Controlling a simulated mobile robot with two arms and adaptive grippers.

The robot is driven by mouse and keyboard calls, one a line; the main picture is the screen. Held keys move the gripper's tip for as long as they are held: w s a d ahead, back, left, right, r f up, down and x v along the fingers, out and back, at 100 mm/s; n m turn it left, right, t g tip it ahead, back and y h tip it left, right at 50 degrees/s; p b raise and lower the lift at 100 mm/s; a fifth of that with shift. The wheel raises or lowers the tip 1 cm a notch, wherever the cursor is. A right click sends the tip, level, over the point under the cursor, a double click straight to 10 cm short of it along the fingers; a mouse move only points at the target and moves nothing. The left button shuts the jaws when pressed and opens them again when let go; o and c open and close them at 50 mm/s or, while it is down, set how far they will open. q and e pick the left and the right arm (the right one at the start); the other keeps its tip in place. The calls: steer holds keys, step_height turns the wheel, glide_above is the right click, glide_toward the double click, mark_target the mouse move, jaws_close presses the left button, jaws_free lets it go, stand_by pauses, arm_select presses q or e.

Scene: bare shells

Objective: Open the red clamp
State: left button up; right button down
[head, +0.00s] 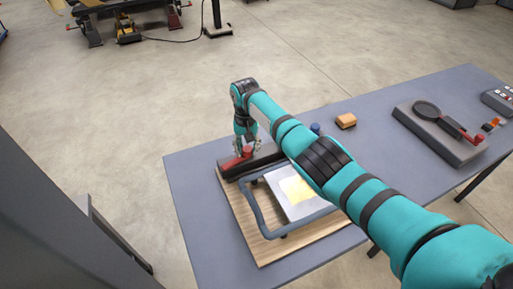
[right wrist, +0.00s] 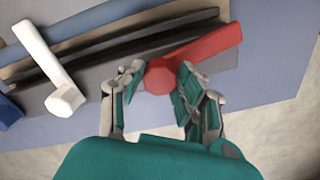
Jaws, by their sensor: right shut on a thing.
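The red clamp (head: 230,162) sits at the left end of a dark bar (head: 262,160) on the table. In the right wrist view its red handle (right wrist: 205,50) slants up to the right from a rounded hub. My right gripper (head: 241,150) points down at the clamp. In the right wrist view the fingers of my right gripper (right wrist: 153,88) stand on both sides of the red hub, shut on it. My left gripper is not in view.
A white clamp (right wrist: 48,65) and a blue clamp (right wrist: 9,113) are on the same bar. A wooden board (head: 234,204) carries a grey frame (head: 256,217) and a metal plate (head: 309,205). An orange-brown block (head: 346,121) and a grey fixture (head: 437,140) stand right. My right arm crosses above the table.

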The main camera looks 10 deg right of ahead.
steer(key=shift+m, duration=0.8)
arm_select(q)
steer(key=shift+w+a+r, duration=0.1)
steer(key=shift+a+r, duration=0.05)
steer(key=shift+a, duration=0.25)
arm_select(e)
steer(key=shift+m, duration=0.3)
steer(key=c, duration=0.9)
jaws_free()
step_height(320, 180, up, 12)
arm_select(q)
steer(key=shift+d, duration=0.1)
